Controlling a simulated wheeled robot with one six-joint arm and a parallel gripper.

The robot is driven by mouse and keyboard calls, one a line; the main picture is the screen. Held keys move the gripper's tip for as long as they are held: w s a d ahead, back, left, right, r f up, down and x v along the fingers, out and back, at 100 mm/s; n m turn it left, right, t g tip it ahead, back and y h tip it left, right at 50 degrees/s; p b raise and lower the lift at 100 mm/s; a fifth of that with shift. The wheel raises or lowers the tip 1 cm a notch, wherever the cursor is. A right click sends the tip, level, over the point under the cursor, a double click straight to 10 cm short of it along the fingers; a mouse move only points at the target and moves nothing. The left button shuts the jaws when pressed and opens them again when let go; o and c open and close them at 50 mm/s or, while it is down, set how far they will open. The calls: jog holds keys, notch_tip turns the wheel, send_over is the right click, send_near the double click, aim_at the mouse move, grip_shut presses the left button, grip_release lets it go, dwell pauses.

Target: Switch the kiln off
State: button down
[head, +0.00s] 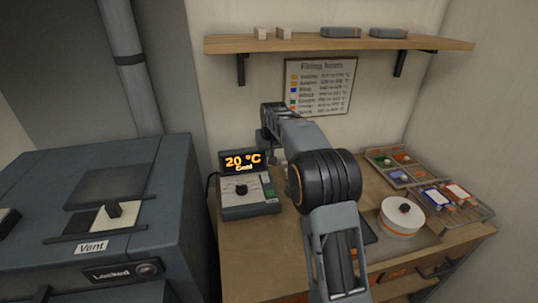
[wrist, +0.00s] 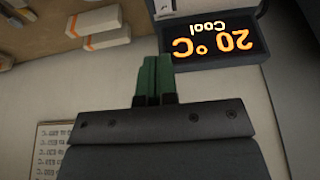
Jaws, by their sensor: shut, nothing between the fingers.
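The kiln controller (head: 250,198) stands on the wooden bench beside the kiln. Its display (head: 242,161) reads 20 °C with a small word below. A dark dial (head: 241,190) and a green button (head: 269,190) sit on its sloped face. In the wrist view the picture is inverted, and the display (wrist: 215,42) reads 20 °C and Cool at upper right. My gripper (wrist: 153,62) has its green fingers together and empty, just left of the display in that view. The fingers are not clear in the head view. The dial is out of the wrist view.
The blue-grey kiln (head: 180,220) fills the left, with a Vent slider (head: 113,211) and a Locked label. A shelf (head: 345,44) runs above.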

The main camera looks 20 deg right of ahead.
aim_at(264, 175)
jog(key=shift+w+a+r+b, duration=0.2)
jog(key=shift+w+a+b, duration=0.05)
jog(key=shift+w+b, duration=0.45)
jog(key=shift+f, duration=0.1)
jog(key=p+x, duration=0.2)
jog(key=x, duration=1)
jog(key=shift+s+f+p, duration=0.15)
jog(key=shift+f+p, duration=0.1)
jog(key=shift+p, duration=0.05)
jog(key=shift+f, duration=0.7)
